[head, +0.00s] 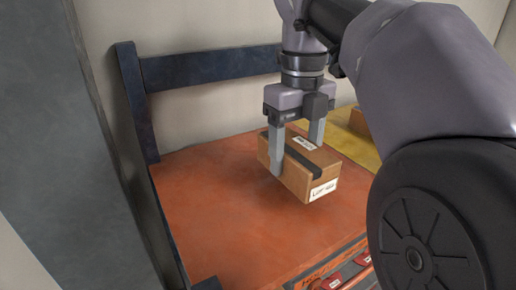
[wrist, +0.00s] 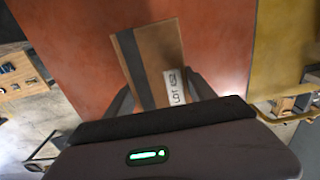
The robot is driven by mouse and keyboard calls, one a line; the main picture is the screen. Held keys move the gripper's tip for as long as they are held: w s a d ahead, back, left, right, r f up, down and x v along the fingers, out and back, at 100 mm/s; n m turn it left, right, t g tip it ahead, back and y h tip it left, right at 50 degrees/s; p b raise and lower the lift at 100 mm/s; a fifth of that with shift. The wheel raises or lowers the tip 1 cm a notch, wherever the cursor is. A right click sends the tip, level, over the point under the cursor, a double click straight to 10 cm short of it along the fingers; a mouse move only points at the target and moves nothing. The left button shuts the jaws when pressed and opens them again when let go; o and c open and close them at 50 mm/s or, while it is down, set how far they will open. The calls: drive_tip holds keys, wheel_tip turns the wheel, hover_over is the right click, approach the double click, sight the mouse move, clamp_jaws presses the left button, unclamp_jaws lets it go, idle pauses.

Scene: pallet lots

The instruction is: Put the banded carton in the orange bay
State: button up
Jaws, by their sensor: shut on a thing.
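The banded carton (head: 298,168) is a brown box with a dark band across its top and white labels. My gripper (head: 296,152) is shut on it, one finger on each side. The carton is over the orange bay (head: 215,205); I cannot tell for sure whether its base touches the surface. In the wrist view the carton (wrist: 152,62) shows its dark band and a "LOT" label between my fingers, with the orange bay (wrist: 75,35) behind it.
A yellow bay (head: 345,143) adjoins on the right, with another brown carton (head: 360,122) on it, partly hidden by my arm. A dark blue rail (head: 210,68) and post (head: 137,100) bound the back and left. The orange surface is clear left of and in front of the carton.

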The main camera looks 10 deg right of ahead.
sight(287, 145)
drive_tip(key=shift+w+a, duration=0.4)
drive_tip(key=shift+a, duration=0.15)
drive_tip(key=f, duration=0.3)
drive_tip(key=shift+s+a+f, duration=0.15)
drive_tip(key=shift+s, duration=0.15)
drive_tip(key=shift+w+f, duration=0.2)
drive_tip(key=shift+w, duration=0.1)
drive_tip(key=o, duration=1.1)
drive_tip(key=shift+f, duration=0.1)
drive_tip(key=o, duration=0.4)
drive_tip(key=shift+s, duration=0.15)
wheel_tip(287, 145, up, 8)
drive_tip(key=shift+f, duration=0.1)
